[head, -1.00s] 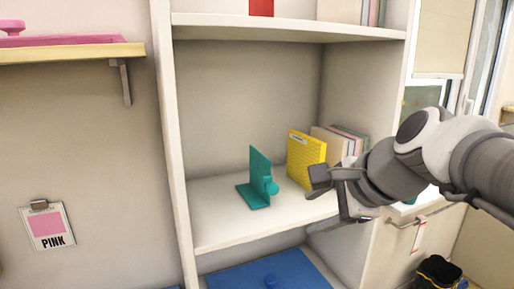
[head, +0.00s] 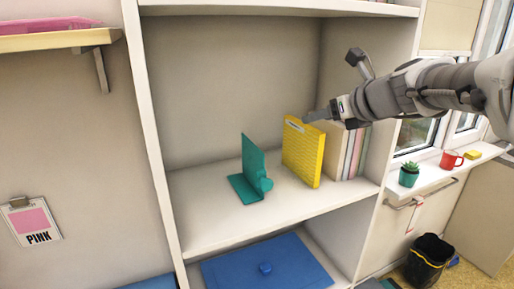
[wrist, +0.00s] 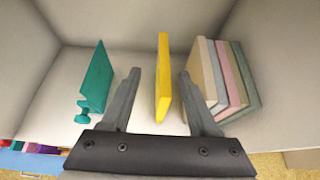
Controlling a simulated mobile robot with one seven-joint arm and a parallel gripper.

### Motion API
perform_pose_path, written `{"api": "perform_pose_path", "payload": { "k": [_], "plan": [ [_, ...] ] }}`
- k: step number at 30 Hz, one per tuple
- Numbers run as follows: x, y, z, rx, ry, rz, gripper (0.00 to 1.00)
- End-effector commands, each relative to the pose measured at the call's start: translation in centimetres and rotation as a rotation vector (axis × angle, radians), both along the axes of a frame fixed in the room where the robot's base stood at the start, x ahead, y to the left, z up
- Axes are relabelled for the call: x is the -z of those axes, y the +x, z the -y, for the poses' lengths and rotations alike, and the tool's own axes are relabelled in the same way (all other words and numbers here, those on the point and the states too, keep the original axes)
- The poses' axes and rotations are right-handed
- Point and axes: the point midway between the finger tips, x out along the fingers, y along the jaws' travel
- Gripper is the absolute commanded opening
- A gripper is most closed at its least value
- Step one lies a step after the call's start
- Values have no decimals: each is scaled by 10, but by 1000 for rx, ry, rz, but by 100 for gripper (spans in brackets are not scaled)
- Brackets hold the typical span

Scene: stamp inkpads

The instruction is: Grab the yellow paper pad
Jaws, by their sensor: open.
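The yellow paper pad (head: 303,152) stands upright on the middle shelf, its lined face with a small white label turned to the front. In the wrist view the pad (wrist: 163,80) shows edge-on as a thin yellow strip. My gripper (head: 318,114) is at the pad's upper right edge in the head view. In the wrist view my gripper (wrist: 160,80) is open, with one finger on each side of the pad. There is a gap to the pad on both sides, wider at the left finger. The right finger is close to the neighbouring books.
A teal bookend (head: 251,172) stands left of the pad, also in the wrist view (wrist: 97,82). Several pastel books (head: 347,150) stand right of it. A blue inkpad (head: 290,272) lies on the shelf below. The shelf front (head: 225,230) is clear.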

Motion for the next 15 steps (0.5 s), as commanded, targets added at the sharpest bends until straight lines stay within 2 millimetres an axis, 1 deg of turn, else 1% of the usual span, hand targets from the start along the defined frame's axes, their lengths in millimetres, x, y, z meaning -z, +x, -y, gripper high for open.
{"api": "perform_pose_path", "payload": {
  "k": [1, 3, 6, 12, 15],
  "plan": [
    [6, 9, -4, -3, 0, -3, 61],
    [12, 19, -8, -2, -1, -2, 61],
    [18, 30, -12, -1, -1, -1, 61],
    [24, 39, -16, -2, -1, 0, 61],
    [32, 47, -16, -1, -1, -2, 61]
  ]
}}
